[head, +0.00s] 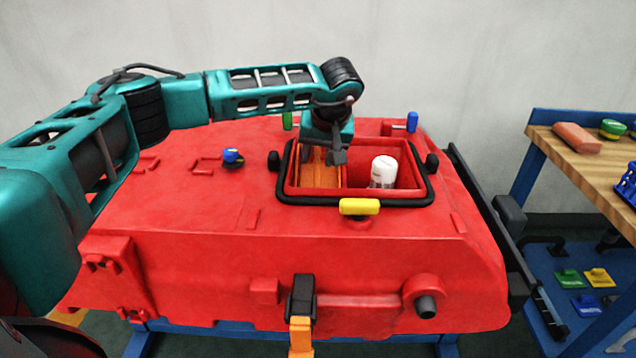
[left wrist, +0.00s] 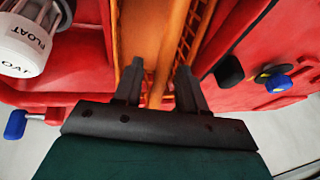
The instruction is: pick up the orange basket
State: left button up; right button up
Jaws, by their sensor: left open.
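The orange basket (head: 318,174) sits inside the left part of the rectangular opening in the top of the red tank (head: 200,250). My left gripper (head: 333,155) is over the basket, pointing down. In the left wrist view, the left gripper (left wrist: 160,85) has its two fingers apart, with an orange edge of the basket (left wrist: 145,30) showing between them. I cannot tell whether the fingers touch it. The gripper hides part of the basket in the head view. My right gripper is not in view.
A white float (head: 384,171) stands in the opening, right of the basket, and shows close by in the left wrist view (left wrist: 25,38). A black rim (head: 355,203) surrounds the opening. A yellow handle (head: 360,207) is at its front. A wooden-topped bench (head: 590,165) stands at right.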

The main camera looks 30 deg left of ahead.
pick_arm(q)
jog(key=shift+w+a+f, duration=0.1)
jog(key=shift+f, duration=0.15)
jog(key=shift+c, duration=0.4)
grip_shut()
